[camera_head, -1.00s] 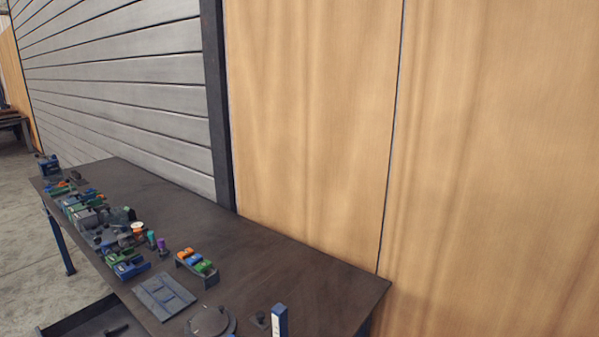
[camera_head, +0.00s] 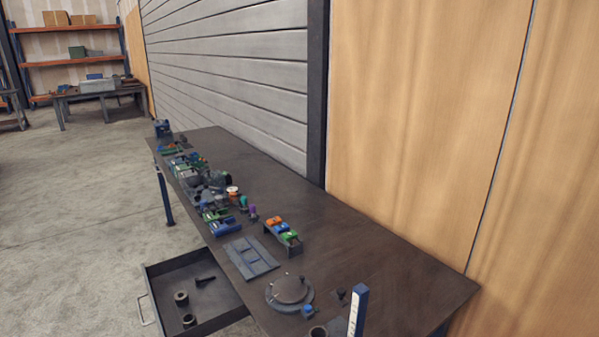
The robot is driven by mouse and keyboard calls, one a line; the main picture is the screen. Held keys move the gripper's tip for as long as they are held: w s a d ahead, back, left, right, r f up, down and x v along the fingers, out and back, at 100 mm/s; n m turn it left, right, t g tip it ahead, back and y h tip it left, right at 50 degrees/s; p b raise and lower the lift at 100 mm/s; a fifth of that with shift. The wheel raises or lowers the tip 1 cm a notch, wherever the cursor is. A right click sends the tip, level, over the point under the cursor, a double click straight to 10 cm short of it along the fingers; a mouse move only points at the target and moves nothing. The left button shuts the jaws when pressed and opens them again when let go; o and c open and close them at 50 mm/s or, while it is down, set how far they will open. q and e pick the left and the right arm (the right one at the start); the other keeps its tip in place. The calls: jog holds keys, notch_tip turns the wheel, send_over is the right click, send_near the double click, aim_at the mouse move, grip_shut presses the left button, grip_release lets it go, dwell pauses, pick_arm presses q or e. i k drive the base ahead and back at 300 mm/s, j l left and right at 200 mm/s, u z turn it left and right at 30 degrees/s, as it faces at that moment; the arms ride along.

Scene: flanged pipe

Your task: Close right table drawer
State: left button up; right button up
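An open drawer (camera_head: 228,304) sticks out from the near left side of the dark work table (camera_head: 375,262). It has a light bar handle (camera_head: 145,309) on its outer face. Two dark ring-shaped parts (camera_head: 182,297) and a dark elongated part (camera_head: 205,281) lie inside it. The table top hides where the drawer runs in under the table. Neither of my grippers shows in the head view.
A flat plate (camera_head: 250,257), a round flange (camera_head: 289,290), a colored block holder (camera_head: 283,234) and many small parts stand on the table. A wall with wooden panels (camera_head: 420,110) runs behind it. The floor (camera_head: 80,230) left of the drawer is clear.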

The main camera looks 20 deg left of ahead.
aim_at(216, 304)
jog(key=k+j+u, duration=0.15)
jog(key=u, duration=0.25)
jog(key=k+j+u, duration=0.1)
jog(key=j+u, duration=0.7)
jog(key=k+l, duration=0.05)
jog(key=l, duration=0.05)
